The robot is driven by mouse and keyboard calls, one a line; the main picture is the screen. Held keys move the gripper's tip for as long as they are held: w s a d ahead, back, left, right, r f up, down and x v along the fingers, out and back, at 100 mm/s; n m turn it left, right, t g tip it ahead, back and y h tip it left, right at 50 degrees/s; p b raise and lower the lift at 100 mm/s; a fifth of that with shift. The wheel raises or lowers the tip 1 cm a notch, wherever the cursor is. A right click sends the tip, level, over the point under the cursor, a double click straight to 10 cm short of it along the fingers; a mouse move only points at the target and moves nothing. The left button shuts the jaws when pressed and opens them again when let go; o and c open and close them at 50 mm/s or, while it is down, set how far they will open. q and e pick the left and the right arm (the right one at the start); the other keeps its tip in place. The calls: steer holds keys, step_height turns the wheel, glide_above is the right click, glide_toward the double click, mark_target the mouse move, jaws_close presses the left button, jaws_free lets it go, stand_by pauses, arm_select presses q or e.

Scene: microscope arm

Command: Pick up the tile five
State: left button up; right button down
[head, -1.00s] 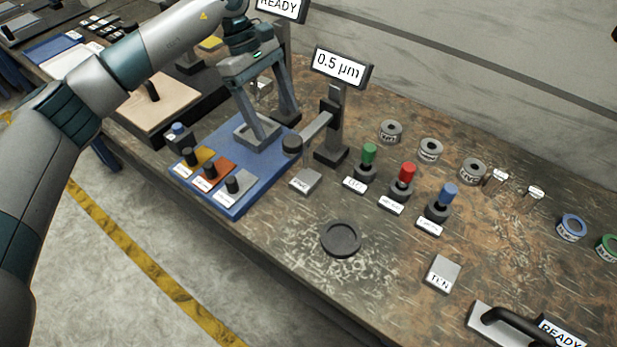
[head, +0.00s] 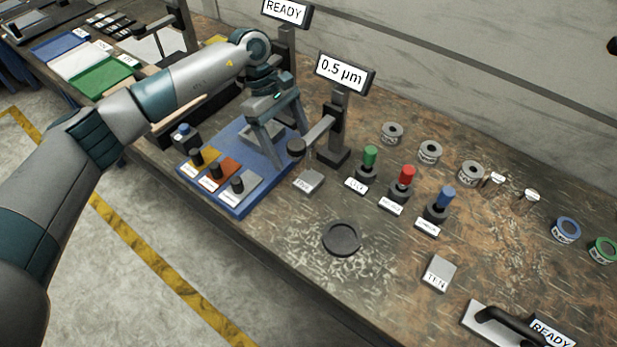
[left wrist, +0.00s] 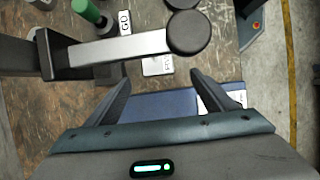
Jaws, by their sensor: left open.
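The tile five (head: 309,181) is a small light grey square with a label, flat on the bench below the round end of the 0.5 µm stand's arm. In the left wrist view the tile (left wrist: 158,66) lies just beyond the fingertips, partly covered by that arm (left wrist: 120,48). My left gripper (head: 284,138) is open and empty, above the blue board, to the left of the tile. Its spread fingers also show in the left wrist view (left wrist: 162,80). The tile ten (head: 438,272) lies apart at the lower right. My right gripper is not in view.
The 0.5 µm stand (head: 334,140) rises close beside the tile. The blue board (head: 240,204) with several black knobs is to its left. Green, red and blue-topped posts (head: 403,184) stand to its right. A round black dish (head: 341,239) lies in front, with bare bench around it.

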mark_target(307, 179)
arm_select(q)
steer(key=p+x, duration=0.1)
steer(key=x, duration=0.2)
steer(key=shift+s+d+f, duration=0.1)
steer(key=shift+s+f, duration=0.05)
steer(key=shift+f, duration=0.2)
steer(key=shift+d+f, duration=0.1)
steer(key=shift+f, duration=0.25)
steer(key=shift+s+d+f+p, duration=0.1)
steer(key=shift+d+f+p, duration=0.2)
steer(key=shift+p, duration=0.45)
steer(key=p+x, duration=0.2)
steer(key=x, duration=0.1)
steer(key=shift+d+f, duration=0.2)
steer(key=shift+f, duration=0.5)
steer(key=shift+c, duration=0.4)
